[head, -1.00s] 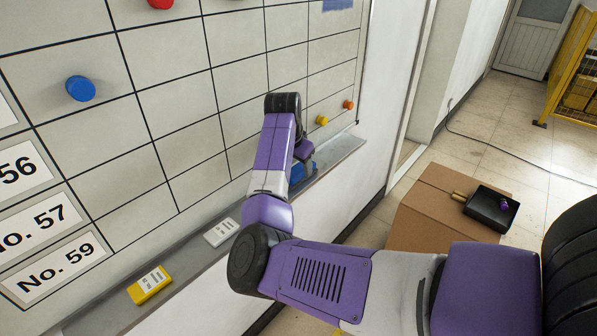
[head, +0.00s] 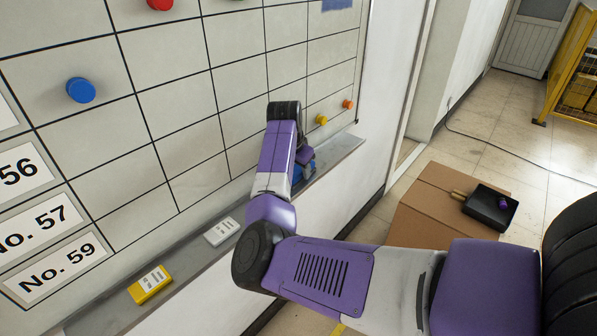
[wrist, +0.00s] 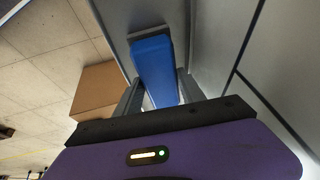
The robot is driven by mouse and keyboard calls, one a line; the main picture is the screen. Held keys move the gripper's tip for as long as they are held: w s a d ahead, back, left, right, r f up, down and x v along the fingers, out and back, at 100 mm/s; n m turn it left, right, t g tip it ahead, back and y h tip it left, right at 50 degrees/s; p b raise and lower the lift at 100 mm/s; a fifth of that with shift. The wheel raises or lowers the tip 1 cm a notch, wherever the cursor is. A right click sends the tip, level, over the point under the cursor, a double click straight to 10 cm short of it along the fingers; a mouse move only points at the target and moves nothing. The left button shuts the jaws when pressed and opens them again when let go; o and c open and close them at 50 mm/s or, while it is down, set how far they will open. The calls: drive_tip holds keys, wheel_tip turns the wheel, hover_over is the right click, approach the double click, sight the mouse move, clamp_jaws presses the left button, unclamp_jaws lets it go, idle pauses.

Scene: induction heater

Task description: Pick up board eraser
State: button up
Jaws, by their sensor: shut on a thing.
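A blue board eraser (wrist: 154,70) lies between the two fingers of my gripper (wrist: 160,92) in the wrist view, its long side running away from the palm. My gripper is shut on it. In the head view only a little of the blue eraser (head: 310,169) shows beside my arm, at the board's ledge. My arm hides most of the fingers there. I cannot tell whether the eraser touches the ledge. A yellow eraser-like block (head: 150,284) and a pale grey one (head: 221,231) lie on the ledge to the left.
The whiteboard (head: 110,165) with its grid and round magnets rises behind the narrow ledge (head: 338,156). A yellow frame (head: 570,75) stands farther back.

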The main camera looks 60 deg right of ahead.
drive_tip(key=shift+r, duration=0.1)
drive_tip(key=shift+s+r+b, duration=0.15)
drive_tip(key=shift+r+b, duration=0.05)
drive_tip(key=shift+b, duration=0.15)
drive_tip(key=r, duration=0.2)
drive_tip(key=r+b, duration=0.1)
drive_tip(key=r, duration=0.3)
drive_tip(key=shift+s+r, duration=0.2)
drive_tip(key=shift+s, duration=0.05)
drive_tip(key=s+a+b, duration=0.1)
drive_tip(key=s+a, duration=0.1)
drive_tip(key=s, duration=0.7)
drive_tip(key=s+a+b, duration=0.1)
drive_tip(key=s+a, duration=0.1)
drive_tip(key=s, duration=0.7)
drive_tip(key=shift+s+a+b, duration=0.3)
drive_tip(key=shift+a+b, duration=0.05)
drive_tip(key=shift+b, duration=0.05)
